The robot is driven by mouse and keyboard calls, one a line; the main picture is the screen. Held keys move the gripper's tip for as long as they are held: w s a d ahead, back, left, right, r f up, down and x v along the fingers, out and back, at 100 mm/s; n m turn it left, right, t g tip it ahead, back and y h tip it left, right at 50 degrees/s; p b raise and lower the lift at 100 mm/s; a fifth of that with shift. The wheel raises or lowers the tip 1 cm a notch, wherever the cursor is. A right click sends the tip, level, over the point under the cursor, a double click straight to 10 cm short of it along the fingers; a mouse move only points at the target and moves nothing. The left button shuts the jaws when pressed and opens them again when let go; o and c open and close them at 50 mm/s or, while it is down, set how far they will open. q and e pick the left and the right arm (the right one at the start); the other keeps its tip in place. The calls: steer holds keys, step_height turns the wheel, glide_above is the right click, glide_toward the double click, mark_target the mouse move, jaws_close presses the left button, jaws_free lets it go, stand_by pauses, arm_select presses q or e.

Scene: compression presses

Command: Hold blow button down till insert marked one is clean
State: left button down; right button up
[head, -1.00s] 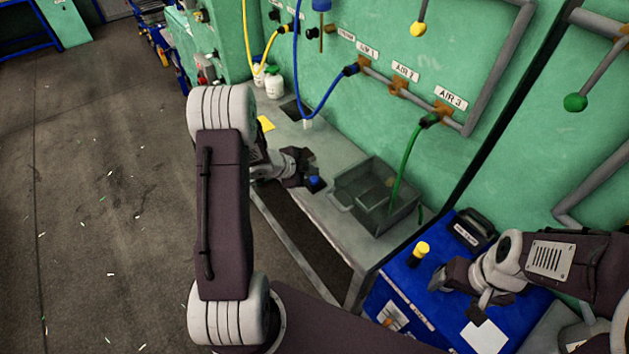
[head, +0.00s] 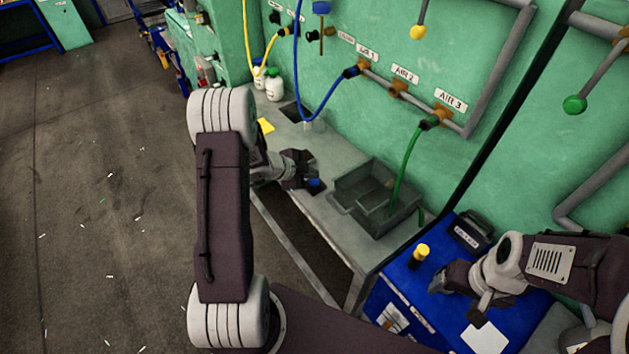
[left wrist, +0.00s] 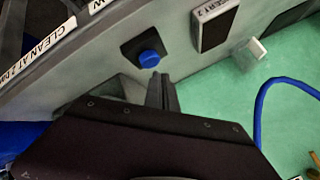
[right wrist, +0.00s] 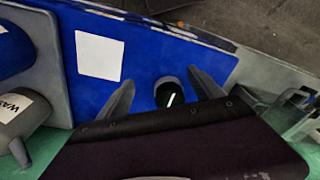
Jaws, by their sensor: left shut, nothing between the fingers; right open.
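A round blue button (left wrist: 149,58) sits on a dark square plate on the grey bench in the left wrist view; it also shows in the head view (head: 314,184). The label above it is cut off, ending in "W". My left gripper (left wrist: 161,78) is shut and empty, its tips close beside the button; contact cannot be told. A label starting "INSERT" (left wrist: 215,10) stands by a dark rectangular recess (left wrist: 213,30). A small pale metal block (left wrist: 250,52) is near it; whether it is the insert is unclear. My right gripper (right wrist: 163,88) is open over the blue table.
A dark cylinder (right wrist: 168,92) shows between my right fingers. A yellow-topped cylinder (head: 421,251) stands on the blue table (head: 385,296). A grey basin (head: 345,203) with a green hose (head: 402,170) sits on the bench. A blue hose (head: 316,112) hangs above the bench.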

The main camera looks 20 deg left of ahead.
mark_target(312, 182)
stand_by(0.8)
arm_select(q)
steer(key=shift+f, duration=0.4)
arm_select(e)
steer(key=shift+f, duration=0.25)
arm_select(q)
steer(key=shift+f+b, duration=0.6)
steer(key=shift+b, duration=0.1)
arm_select(e)
steer(key=shift+f, duration=0.4)
stand_by(1.9)
arm_select(q)
steer(key=shift+r, duration=0.1)
arm_select(e)
steer(key=shift+r, duration=0.1)
arm_select(q)
steer(key=shift+r+p, duration=0.9)
steer(key=shift+p, duration=0.15)
arm_select(e)
steer(key=shift+r, duration=0.9)
arm_select(q)
step_height(312, 182, up, 5)
steer(key=p, duration=0.5)
steer(key=shift+r, duration=0.15)
arm_select(e)
step_height(312, 182, up, 5)
